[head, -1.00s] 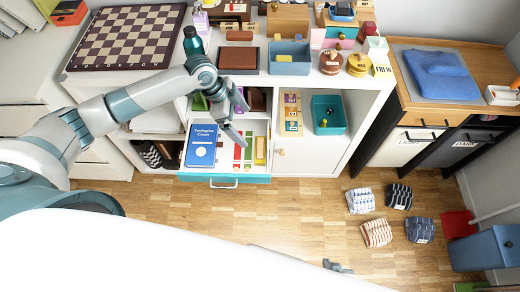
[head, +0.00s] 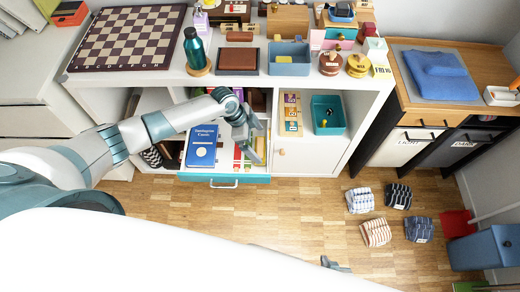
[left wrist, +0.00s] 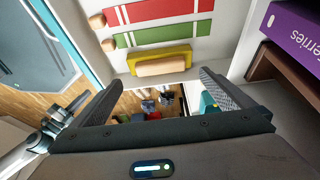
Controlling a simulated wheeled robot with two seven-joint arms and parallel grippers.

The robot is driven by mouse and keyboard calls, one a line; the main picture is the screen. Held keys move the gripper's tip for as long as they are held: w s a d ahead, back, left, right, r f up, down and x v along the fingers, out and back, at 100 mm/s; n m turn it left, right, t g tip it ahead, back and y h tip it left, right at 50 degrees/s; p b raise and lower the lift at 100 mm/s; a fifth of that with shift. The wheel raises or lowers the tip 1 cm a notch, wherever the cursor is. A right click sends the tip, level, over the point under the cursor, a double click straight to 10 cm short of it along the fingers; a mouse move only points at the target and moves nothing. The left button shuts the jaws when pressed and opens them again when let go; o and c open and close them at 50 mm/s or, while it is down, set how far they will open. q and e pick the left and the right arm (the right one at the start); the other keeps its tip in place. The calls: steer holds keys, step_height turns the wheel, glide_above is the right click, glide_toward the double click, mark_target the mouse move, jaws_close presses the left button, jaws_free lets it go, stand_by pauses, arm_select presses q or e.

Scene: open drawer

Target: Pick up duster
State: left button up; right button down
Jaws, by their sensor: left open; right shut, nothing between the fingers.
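The duster, a yellow block with a pale tan strip, lies in the open drawer; it shows in the left wrist view (left wrist: 160,61). In the head view my left gripper mostly hides it. My left gripper (head: 256,146) is over the right part of the drawer, pointing down. In the left wrist view its open fingers (left wrist: 160,82) stand on either side of the duster, nearer the camera, with nothing held. Contact does not show. The drawer has a teal front (head: 225,181). My right gripper (head: 335,264) is small at the bottom of the head view, shut and empty.
A blue book (head: 202,146) lies in the drawer's left part. Red (left wrist: 155,10) and green (left wrist: 165,34) strips lie beside the duster. A purple box (left wrist: 293,25) is near the right finger.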

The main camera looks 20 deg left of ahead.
mark_target(260, 147)
stand_by(0.3)
arm_select(q)
steer(key=shift+a+x, duration=0.2)
steer(key=shift+x, duration=1.1)
steer(key=shift+a+x, duration=0.2)
steer(key=shift+x, duration=1.15)
steer(key=shift+f, duration=0.1)
steer(key=c, duration=0.8)
